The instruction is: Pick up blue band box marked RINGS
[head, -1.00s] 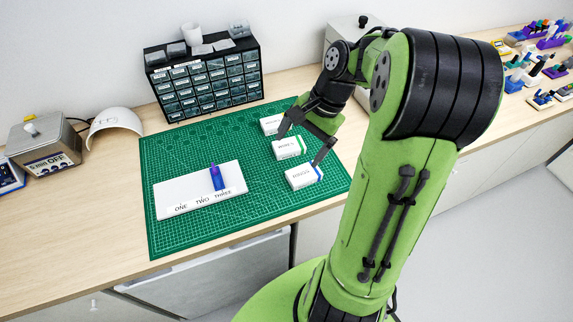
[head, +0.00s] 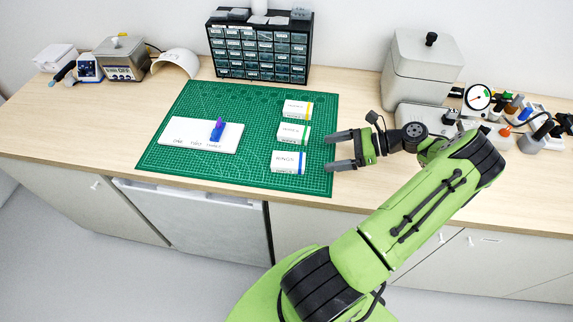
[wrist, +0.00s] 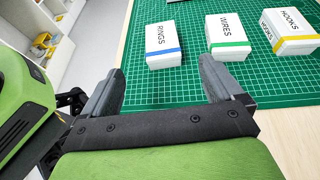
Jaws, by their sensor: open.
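The blue band box marked RINGS (head: 288,163) is a white box with a blue stripe, lying nearest the front edge in a column of boxes on the green mat (head: 180,115). In the wrist view the RINGS box (wrist: 163,44) lies ahead of the fingers, apart from them. My gripper (head: 340,151) is open and empty, to the right of the boxes, over the mat's right edge. Its fingers show in the wrist view (wrist: 160,85). The green band box marked WIRES (head: 293,134) lies behind the RINGS box, and a yellow band box marked HOOKS (head: 297,109) lies behind that.
A white board (head: 185,142) marked ONE, TWO, THREE holds a blue and purple piece (head: 217,130). A drawer cabinet (head: 259,48) stands at the back. A grey machine (head: 421,68) and a dial gauge (head: 477,97) stand at right. Bare bench lies left of the mat.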

